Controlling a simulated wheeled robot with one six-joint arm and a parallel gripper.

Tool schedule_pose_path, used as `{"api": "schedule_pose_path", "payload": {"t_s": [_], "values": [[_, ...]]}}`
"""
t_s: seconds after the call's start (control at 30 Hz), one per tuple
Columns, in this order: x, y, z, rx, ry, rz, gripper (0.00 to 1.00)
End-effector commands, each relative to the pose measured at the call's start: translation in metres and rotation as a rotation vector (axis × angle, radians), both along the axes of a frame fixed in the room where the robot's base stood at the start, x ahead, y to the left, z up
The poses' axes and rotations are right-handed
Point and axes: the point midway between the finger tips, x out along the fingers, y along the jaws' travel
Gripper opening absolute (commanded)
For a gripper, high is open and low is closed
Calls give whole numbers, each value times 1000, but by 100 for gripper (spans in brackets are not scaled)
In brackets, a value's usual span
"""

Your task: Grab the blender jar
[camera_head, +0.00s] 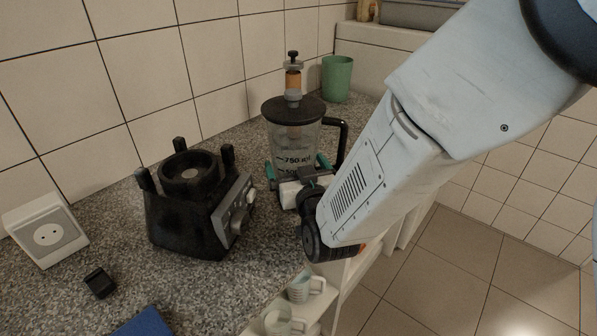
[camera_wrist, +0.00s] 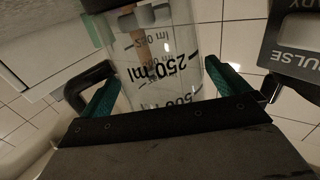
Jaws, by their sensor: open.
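The blender jar (camera_head: 291,148) is clear with printed volume marks, a black lid and a black handle at its right. It stands upright on the speckled counter in the head view. My gripper (camera_head: 297,172) is at the jar's front, low on its side, with green-padded fingers open on either side of it. In the wrist view the jar (camera_wrist: 165,72) fills the middle between my two green fingers (camera_wrist: 160,90), and the handle shows beyond the left finger. I cannot tell whether either finger touches the jar.
The black blender base (camera_head: 190,205) stands left of the jar, close to my gripper. A grey pepper mill-like item (camera_head: 293,78) rises behind the jar. A green cup (camera_head: 337,78) stands behind right. Cups (camera_head: 303,287) sit on a shelf below the counter edge.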

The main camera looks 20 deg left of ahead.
Motion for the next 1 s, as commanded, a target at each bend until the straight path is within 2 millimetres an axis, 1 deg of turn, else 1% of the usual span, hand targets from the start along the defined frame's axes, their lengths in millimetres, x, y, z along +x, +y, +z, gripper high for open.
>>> {"api": "schedule_pose_path", "payload": {"t_s": [0.13,0.17,0.2,0.27,0.3,0.33,0.37,0.57,0.73,1.0], "values": [[0,0,0,0,0,0,100],[0,0,0,0,0,0,97],[0,0,0,0,0,0,86],[0,0,0,0,0,0,69],[0,0,0,0,0,0,58],[0,0,0,0,0,0,50],[0,0,1,2,-2,0,46],[0,0,2,2,-2,0,46],[0,0,6,3,-3,-1,46],[2,-3,26,5,-5,-6,46]]}}
